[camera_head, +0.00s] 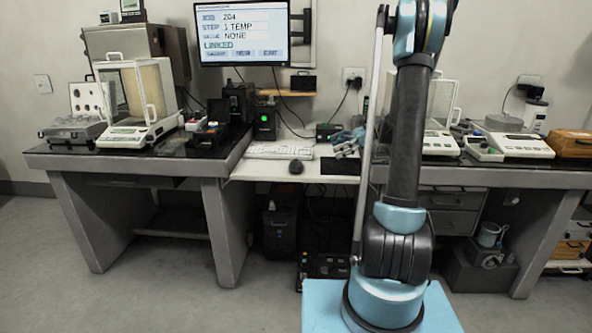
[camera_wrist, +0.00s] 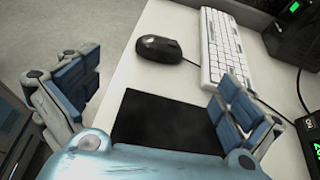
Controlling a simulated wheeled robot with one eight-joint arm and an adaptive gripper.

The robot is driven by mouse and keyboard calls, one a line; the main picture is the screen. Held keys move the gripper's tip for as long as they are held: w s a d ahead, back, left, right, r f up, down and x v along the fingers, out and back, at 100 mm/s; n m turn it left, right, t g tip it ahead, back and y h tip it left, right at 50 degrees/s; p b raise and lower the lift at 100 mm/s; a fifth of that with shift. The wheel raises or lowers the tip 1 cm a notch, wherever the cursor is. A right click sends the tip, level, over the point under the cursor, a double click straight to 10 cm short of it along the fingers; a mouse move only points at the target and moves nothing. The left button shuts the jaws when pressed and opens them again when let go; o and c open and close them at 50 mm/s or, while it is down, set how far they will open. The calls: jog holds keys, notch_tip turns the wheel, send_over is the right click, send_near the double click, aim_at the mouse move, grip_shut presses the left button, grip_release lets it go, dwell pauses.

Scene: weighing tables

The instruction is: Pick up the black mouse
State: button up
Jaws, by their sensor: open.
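The black mouse (camera_head: 296,167) rests on the white desk in the head view, just in front of the keyboard. In the wrist view the mouse (camera_wrist: 159,48) lies beyond my fingers, beside the keyboard's near end, with a cable running off to the right. My gripper (camera_wrist: 165,95) is open and empty, its two blue-padded fingers spread wide over the desk. In the head view my gripper (camera_head: 345,149) is to the right of the mouse and apart from it, partly hidden by my arm.
A white keyboard (camera_wrist: 222,46) lies close to the mouse. A black mouse pad (camera_wrist: 165,122) lies flat on the white desk (camera_wrist: 122,75) below my fingers. Dark devices (camera_wrist: 293,30) stand at the right. The desk edge is left of the mouse. A monitor (camera_head: 243,32) is above.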

send_near(296, 162)
jog(key=x, duration=0.3)
jog(key=shift+s+a, duration=0.1)
jog(key=shift+a, duration=0.1)
jog(key=shift+x, duration=3.3)
jog(key=shift+f, duration=0.1)
jog(key=c, duration=1.1)
